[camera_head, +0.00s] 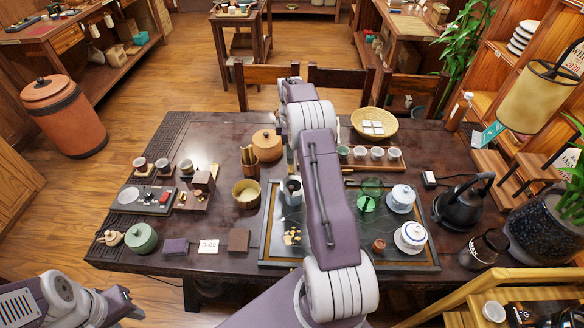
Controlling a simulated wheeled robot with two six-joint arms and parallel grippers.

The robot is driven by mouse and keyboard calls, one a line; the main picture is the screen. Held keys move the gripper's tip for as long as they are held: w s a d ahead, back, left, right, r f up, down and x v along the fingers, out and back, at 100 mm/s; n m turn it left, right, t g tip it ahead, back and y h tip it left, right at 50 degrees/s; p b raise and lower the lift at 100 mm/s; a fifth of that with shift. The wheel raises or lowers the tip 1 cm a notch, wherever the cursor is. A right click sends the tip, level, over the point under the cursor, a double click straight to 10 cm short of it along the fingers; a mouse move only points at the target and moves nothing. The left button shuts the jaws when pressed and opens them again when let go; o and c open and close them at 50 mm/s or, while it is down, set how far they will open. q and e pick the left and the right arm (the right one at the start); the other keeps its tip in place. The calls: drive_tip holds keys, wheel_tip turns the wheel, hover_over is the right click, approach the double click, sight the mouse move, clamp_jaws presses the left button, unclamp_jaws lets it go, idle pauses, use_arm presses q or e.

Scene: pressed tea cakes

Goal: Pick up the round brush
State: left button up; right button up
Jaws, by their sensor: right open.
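I cannot pick out a round brush for certain. A wooden holder (250,164) with upright tools stands left of my right arm, but its tools are too small to tell apart. My right arm reaches over the tea table (215,262). My right gripper (291,170) is open and partly hidden by the arm, above the far left part of the dark tray (275,250), near a grey-white cup (293,196). My left arm is at the bottom left, off the table; its gripper's jaws are not clear.
A tan lidded pot (267,145) and a brown bowl (246,193) stand close on the left. A glass green cup (369,194), white lidded bowls (401,198) and a small brown cup (378,245) are right of the arm. A black kettle (463,208) stands far right.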

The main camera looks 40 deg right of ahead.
sight(291, 168)
wheel_tip(291, 168, down, 8)
drive_tip(key=shift+w+d+f+p, duration=0.1)
drive_tip(key=shift+d+p, duration=0.05)
drive_tip(key=shift+p, duration=0.15)
clamp_jaws()
